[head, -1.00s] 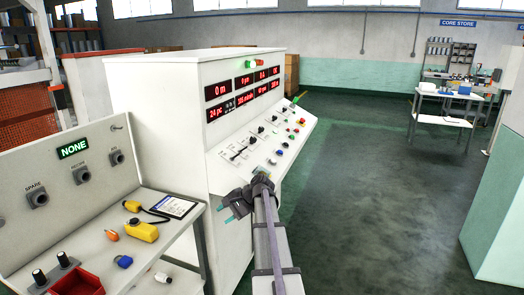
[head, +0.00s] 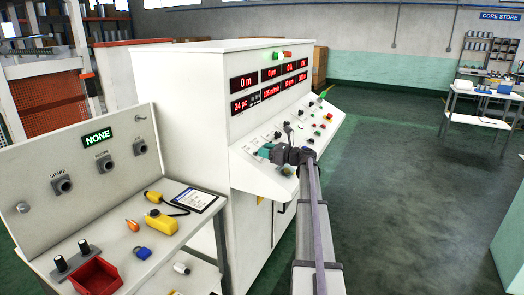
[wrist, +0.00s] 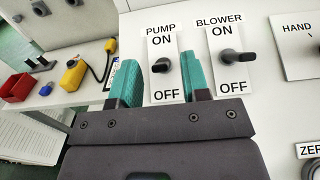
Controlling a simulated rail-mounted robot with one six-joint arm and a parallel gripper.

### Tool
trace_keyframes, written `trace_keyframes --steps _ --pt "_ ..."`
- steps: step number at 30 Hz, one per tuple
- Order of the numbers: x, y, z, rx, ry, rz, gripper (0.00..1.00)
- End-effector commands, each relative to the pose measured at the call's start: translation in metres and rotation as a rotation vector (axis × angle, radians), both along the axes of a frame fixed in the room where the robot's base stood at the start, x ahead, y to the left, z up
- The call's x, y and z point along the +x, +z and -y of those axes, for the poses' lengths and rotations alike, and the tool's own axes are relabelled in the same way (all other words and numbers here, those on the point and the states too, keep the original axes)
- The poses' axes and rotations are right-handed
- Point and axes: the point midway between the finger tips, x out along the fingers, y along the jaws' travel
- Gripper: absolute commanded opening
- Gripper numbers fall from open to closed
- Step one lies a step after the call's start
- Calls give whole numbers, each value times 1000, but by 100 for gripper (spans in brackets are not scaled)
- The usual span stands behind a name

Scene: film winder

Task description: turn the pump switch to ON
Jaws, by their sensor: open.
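The pump switch (wrist: 162,66) is a dark rotary knob on a white plate marked PUMP, with ON above it and OFF below. Its short handle seems to point left and a little down. My gripper (head: 265,151) is open and empty at the lower left part of the console's sloped panel. In the wrist view its two teal fingers stand on either side of the pump switch, which shows between their tips. I cannot tell whether they touch it. In the head view the gripper seems to hide the switch.
The blower switch (wrist: 236,57) sits close on the right, its handle pointing right, near my right finger. The white console (head: 185,110) carries red displays. A side bench on the left holds a red bin (head: 96,276) and a yellow device (head: 166,226).

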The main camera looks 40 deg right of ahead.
Motion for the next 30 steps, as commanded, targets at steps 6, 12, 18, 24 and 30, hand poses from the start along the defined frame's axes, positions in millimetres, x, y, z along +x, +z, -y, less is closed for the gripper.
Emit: trace_keyframes --steps 6,12,18,24,30 --pt "18 0 -8 -1 0 0 43" --pt "18 0 -8 -1 -1 0 42" --pt "17 0 -8 -1 -1 0 22" --pt "17 0 -8 -1 0 0 3" --pt "17 0 -8 -2 0 -1 0"
